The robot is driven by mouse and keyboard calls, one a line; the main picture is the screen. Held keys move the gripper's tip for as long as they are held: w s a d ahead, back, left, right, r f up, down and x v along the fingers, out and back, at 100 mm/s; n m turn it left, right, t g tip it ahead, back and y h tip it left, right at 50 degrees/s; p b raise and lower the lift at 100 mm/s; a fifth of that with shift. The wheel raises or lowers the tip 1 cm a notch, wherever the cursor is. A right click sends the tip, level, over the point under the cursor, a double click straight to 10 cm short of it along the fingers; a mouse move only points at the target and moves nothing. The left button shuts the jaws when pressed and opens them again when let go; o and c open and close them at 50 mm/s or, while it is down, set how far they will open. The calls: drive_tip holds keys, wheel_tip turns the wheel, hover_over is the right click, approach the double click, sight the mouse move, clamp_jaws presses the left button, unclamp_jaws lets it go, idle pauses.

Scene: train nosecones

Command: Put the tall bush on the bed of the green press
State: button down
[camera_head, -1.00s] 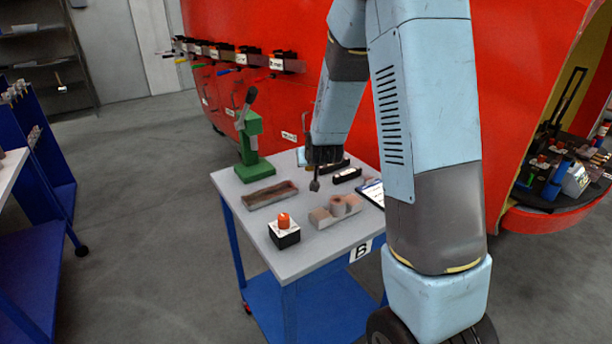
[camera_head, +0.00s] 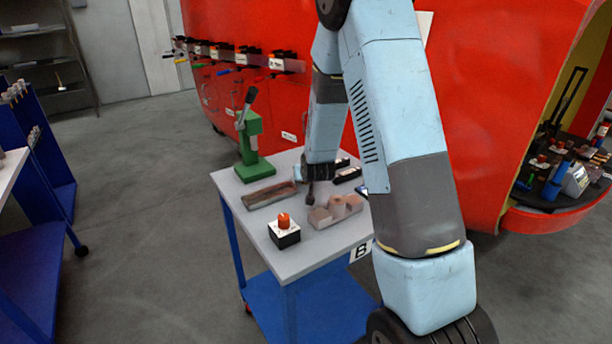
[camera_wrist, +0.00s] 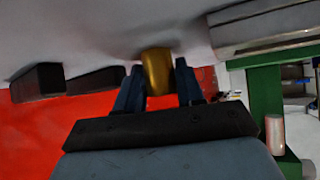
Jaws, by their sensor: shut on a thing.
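My gripper (camera_wrist: 160,84) is shut on a brass-coloured cylinder, the bush (camera_wrist: 157,70), whose sides the two dark fingers flank in the wrist view. In the head view my gripper (camera_head: 313,180) is above the grey table top, and the bush (camera_head: 310,198) shows as a small dark shape below it. The green press (camera_head: 250,145) stands at the table's far left corner, its grey lever raised. The gripper is right of the press and apart from it. The press also shows at the right of the wrist view (camera_wrist: 265,90); its bed cannot be made out clearly.
A block with round and square pieces (camera_head: 336,211) and a black box with an orange button (camera_head: 285,235) are nearer the front. Black blocks (camera_head: 347,174) lie to the right. The red train nose stands behind.

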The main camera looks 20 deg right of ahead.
drive_tip(key=c, duration=0.7)
unclamp_jaws()
